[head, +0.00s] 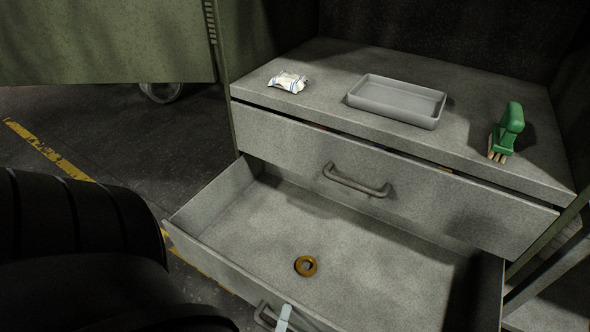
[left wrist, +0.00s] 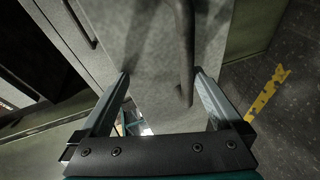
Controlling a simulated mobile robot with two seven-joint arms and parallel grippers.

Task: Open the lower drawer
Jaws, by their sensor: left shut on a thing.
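The lower drawer (head: 352,262) of the grey cabinet is pulled well out, and its inside shows in the head view. A brass-coloured ring (head: 306,266) lies on its floor. The lower drawer's handle (head: 264,316) is at the bottom edge of the head view, partly cut off. My left gripper (head: 284,318) is at this handle and shut on it. In the left wrist view, the handle (left wrist: 187,55) stands between the fingers of my left gripper (left wrist: 162,76), against the drawer front. My right gripper is not in view.
The upper drawer (head: 430,188) above is open by a narrow gap, its handle (head: 356,182) overhanging the lower drawer. On the cabinet top are a white packet (head: 288,82), a grey tray (head: 396,101) and a green-handled brush (head: 508,130). Yellow tape (head: 45,150) marks the floor.

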